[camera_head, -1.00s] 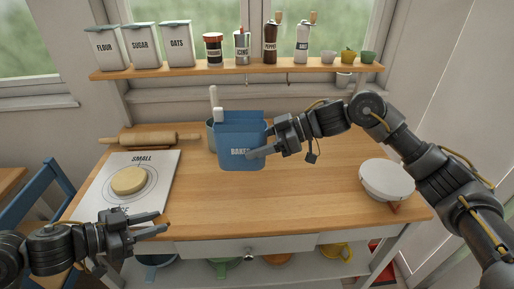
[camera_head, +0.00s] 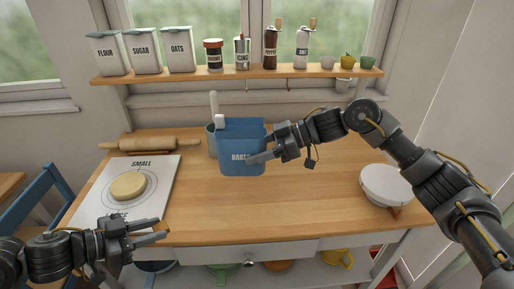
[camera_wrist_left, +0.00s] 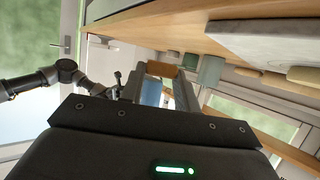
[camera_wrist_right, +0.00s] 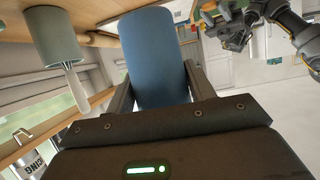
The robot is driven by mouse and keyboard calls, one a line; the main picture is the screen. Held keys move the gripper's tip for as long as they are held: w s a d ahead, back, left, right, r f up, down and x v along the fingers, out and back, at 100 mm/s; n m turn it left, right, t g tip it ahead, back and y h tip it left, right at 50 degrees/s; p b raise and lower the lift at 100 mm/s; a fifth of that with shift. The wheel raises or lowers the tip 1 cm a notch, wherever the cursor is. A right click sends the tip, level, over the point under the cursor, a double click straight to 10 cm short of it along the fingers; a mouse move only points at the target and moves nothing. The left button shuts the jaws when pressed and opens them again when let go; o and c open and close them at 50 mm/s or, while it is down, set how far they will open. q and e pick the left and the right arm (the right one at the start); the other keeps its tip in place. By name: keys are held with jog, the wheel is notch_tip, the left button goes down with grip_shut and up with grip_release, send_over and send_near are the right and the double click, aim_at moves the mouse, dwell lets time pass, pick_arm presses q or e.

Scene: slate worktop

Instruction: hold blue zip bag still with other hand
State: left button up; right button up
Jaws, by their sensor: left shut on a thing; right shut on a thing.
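The blue zip bag (camera_head: 240,140), its label partly hidden by a finger, is upright at the back middle of the worktop. My right gripper (camera_head: 256,160) is shut on its right side; the bag (camera_wrist_right: 153,55) shows between the fingers in the right wrist view. I cannot tell whether its base touches the worktop. My left gripper (camera_head: 164,229) is at the front left, well apart from the bag, with its fingers shut on a small orange-brown thing (camera_wrist_left: 162,69) at the tips. That thing is too small to name.
A grey-green pot (camera_head: 210,142) holding a white-handled tool (camera_head: 214,104) stands beside the bag. A rolling pin (camera_head: 150,144) and a board (camera_head: 98,207) with a dough disc (camera_head: 128,186) lie at left. A white bowl (camera_head: 386,184) is at right. The middle worktop is clear.

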aim_at(257, 167)
jog(key=shift+f+b, duration=0.8)
jog(key=shift+f, duration=1.85)
jog(key=shift+p, duration=0.35)
jog(key=shift+f, duration=0.15)
jog(key=shift+f+b, duration=1.3)
jog(key=shift+f, duration=1.85)
jog(key=shift+f, duration=0.1)
